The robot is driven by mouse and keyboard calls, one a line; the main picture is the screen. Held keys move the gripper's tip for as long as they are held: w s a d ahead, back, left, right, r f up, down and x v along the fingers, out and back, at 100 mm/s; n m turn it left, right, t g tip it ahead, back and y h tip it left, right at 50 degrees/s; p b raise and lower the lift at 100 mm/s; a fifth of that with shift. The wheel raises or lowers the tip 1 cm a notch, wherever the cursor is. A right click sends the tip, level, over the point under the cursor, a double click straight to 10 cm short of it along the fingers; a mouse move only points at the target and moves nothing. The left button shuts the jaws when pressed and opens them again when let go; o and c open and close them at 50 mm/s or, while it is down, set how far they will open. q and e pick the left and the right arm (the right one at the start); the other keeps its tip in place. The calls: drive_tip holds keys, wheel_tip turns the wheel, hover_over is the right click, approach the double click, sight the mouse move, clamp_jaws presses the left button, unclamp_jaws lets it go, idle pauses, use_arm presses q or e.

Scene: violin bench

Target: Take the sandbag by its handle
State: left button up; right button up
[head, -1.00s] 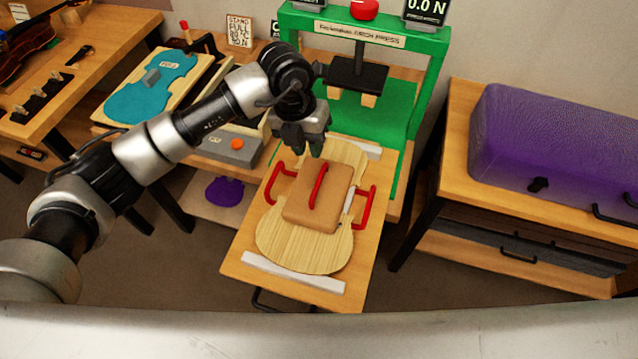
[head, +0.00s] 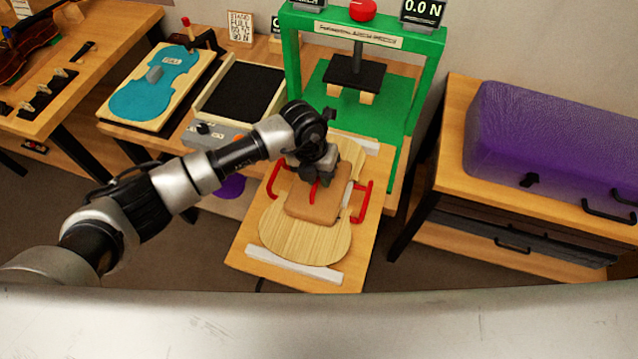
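The sandbag (head: 326,204) is a tan block with a red handle (head: 313,192) on top. It lies on the violin-shaped wooden plate (head: 300,243), which rests on the wooden board (head: 252,252) in front of the green press. My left gripper (head: 315,181) is right above the sandbag, pointing down at its handle. It covers the far part of the handle, and the near end shows below the fingers. I cannot tell whether the fingers are open or closed around the handle. My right gripper is not in view.
Red side handles (head: 364,203) flank the sandbag. The green press (head: 291,50) stands behind, its display reading 0.0 N. A purple case (head: 560,145) lies on a cabinet at right. A blue violin-shaped form (head: 155,88) and a black-topped tray (head: 244,90) are at back left.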

use_arm(q)
clamp_jaws()
drive_tip(key=shift+r, duration=0.1)
idle(1.1)
drive_tip(key=shift+w, duration=0.1)
